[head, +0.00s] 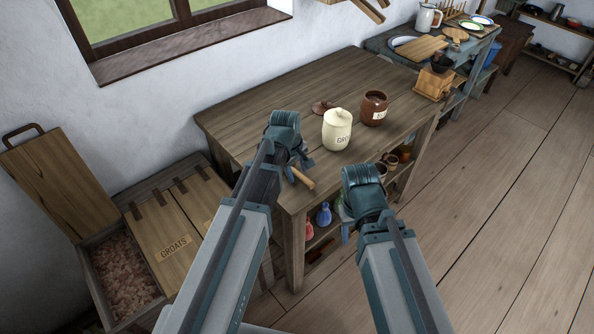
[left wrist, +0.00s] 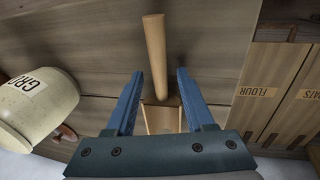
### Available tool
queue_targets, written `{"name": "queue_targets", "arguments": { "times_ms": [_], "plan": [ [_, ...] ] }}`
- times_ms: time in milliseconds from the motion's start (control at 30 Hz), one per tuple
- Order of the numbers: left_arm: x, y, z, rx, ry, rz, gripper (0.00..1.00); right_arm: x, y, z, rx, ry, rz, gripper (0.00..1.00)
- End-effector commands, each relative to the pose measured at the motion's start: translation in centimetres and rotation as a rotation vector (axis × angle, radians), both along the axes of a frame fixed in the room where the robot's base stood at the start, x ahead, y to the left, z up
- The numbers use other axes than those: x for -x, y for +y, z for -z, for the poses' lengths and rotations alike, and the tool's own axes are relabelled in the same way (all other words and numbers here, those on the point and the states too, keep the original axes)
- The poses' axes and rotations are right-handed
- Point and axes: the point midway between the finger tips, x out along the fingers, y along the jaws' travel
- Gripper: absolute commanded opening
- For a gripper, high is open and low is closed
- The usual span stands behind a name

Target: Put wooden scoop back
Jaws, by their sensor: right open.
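The wooden scoop (head: 301,178) lies at the near edge of the table (head: 262,110), its handle pointing toward the edge. In the left wrist view the pale scoop handle (left wrist: 154,55) runs between the fingers, and part of its wider end shows near the palm. My left gripper (left wrist: 159,80) is open around the scoop, with gaps visible on both sides. In the head view my left gripper (head: 298,163) is low over the table. My right gripper (head: 346,228) is open and empty beside the table's front side, largely hidden by its own wrist.
A wooden bin (head: 125,280) at left has one compartment open, showing grain. The floor at right is clear.

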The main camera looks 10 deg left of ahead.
Motion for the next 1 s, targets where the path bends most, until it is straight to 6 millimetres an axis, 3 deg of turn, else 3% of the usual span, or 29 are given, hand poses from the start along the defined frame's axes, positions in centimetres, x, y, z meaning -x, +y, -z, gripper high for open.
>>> {"name": "queue_targets", "arguments": {
  "times_ms": [267, 467, 1000],
  "plan": [
    [0.0, 0.0, -0.4, 0.0, 0.0, 0.0, 0.54, 0.0, 0.0, -0.4, 0.0, 0.0, 0.0, 0.5],
    [0.3, 0.1, -1.9, 0.0, 0.0, 0.0, 0.54, 0.0, 0.0, -1.9, 0.0, 0.0, 0.0, 0.5],
    [1.7, 0.8, -9.6, 0.0, 0.0, 0.0, 0.54, 0.0, 0.0, -9.6, 0.0, 0.0, 0.0, 0.5]
  ]
}}
